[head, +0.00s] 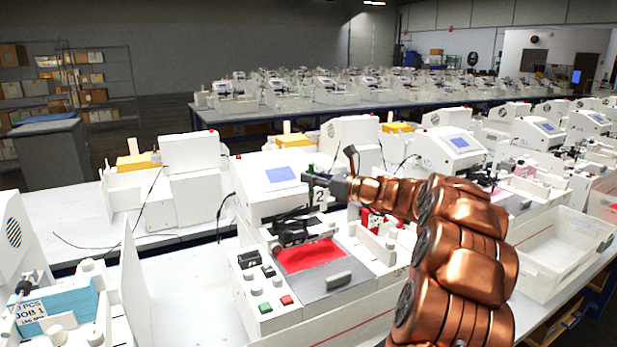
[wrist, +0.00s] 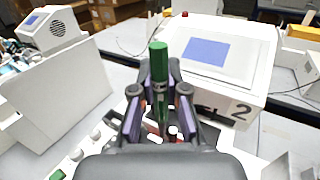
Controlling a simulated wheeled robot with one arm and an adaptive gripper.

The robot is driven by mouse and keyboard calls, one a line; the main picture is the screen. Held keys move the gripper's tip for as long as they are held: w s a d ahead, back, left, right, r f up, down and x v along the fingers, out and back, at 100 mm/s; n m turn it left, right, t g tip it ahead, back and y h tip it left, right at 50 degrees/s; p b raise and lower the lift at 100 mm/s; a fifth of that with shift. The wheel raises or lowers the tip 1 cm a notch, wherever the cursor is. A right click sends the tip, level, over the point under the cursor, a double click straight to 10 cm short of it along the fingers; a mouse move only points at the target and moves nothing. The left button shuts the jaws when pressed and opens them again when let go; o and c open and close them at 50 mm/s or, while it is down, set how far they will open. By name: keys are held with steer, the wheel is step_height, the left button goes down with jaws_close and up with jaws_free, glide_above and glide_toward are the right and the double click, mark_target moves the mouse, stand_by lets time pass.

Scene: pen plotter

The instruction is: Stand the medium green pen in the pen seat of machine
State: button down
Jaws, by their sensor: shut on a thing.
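My gripper (wrist: 157,100) is shut on the green pen (wrist: 159,62), which stands upright between the fingers with its green end up. In the head view my gripper (head: 322,183) is in front of the white plotter marked 2 (head: 272,177), and the pen (head: 310,173) shows as a small dark green upright. The pen is above the plotter's black carriage (head: 293,232), apart from it. I cannot make out the pen seat itself. The pen's lower end is partly hidden by the fingers in the wrist view.
The plotter has a red bed (head: 308,256), a grey plate and coloured buttons (head: 286,300) in front. A white upright panel (head: 140,285) stands to its left. An empty white bin (head: 560,245) is at the right. Other plotters stand behind and to the right.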

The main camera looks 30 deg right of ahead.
mark_target(312, 197)
steer(key=shift+r+p, duration=0.15)
steer(key=shift+p, duration=0.25)
steer(key=shift+f+b, duration=1.3)
steer(key=shift+f, duration=1.7)
steer(key=shift+p, duration=1)
step_height(312, 197, down, 8)
steer(key=b, duration=0.3)
steer(key=shift+r, duration=0.25)
stand_by(2.7)
